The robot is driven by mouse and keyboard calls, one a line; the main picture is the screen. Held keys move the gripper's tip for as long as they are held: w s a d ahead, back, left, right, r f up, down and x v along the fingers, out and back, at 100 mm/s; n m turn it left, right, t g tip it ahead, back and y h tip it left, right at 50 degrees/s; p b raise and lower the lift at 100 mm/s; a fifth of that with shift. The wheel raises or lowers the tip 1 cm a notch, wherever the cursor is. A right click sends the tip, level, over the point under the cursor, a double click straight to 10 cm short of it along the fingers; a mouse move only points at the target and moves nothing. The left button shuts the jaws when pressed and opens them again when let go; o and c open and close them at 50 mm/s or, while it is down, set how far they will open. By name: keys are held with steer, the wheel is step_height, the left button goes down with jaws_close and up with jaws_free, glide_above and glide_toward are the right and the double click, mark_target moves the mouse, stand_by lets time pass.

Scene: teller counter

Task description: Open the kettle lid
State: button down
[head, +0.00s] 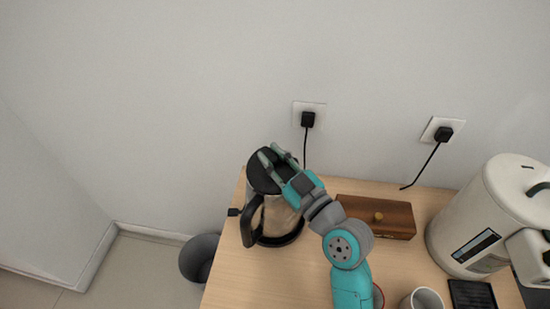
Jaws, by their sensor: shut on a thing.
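The kettle (278,222) has a shiny metal body with a black base and a black handle (250,221) facing the front left. It stands upright at the left back of the wooden counter. Its black lid (259,178) is at the top, partly covered by my gripper. My gripper (269,155) is over the top of the kettle, its grey fingers at the lid, and it is shut on the lid. I cannot tell whether the lid is raised, and the exact contact is hidden.
A large white dispenser (485,220) is at the right, with a white cup (424,299) in front. Two plugged sockets are on the wall. A dark bin (199,258) stands left of the counter (240,283).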

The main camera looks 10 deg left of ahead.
mark_target(266, 179)
steer(key=n, duration=0.1)
steer(key=s+r+n, duration=0.1)
steer(key=n+y, duration=0.1)
steer(key=shift+s+a+r, duration=0.15)
steer(key=shift+a+r, duration=0.1)
steer(key=n+y, duration=0.1)
steer(key=s+r+n, duration=0.1)
steer(key=n, duration=0.1)
steer(key=s+n+y, duration=0.1)
steer(key=shift+a+r+y, duration=0.15)
steer(key=shift+a+y, duration=0.15)
steer(key=shift+a, duration=0.1)
steer(key=n, duration=0.1)
steer(key=s+n+g+y, duration=0.1)
steer(key=n, duration=0.1)
steer(key=s+n+y, duration=0.1)
steer(key=n, duration=0.1)
steer(key=shift+a+r+g, duration=0.25)
steer(key=shift+a+g, duration=0.05)
steer(key=shift+a, duration=0.1)
steer(key=shift+s+a+n+g+y, duration=0.15)
steer(key=shift+s+n+g+y, duration=0.2)
steer(key=shift+n, duration=0.45)
steer(key=shift+s+a+n+g+y, duration=0.1)
steer(key=shift+s+n+g+y, duration=0.15)
steer(key=shift+n+g, duration=0.4)
steer(key=shift+s+a+n+g+y, duration=0.2)
steer(key=shift+s+n, duration=0.15)
steer(key=shift+n, duration=0.6)
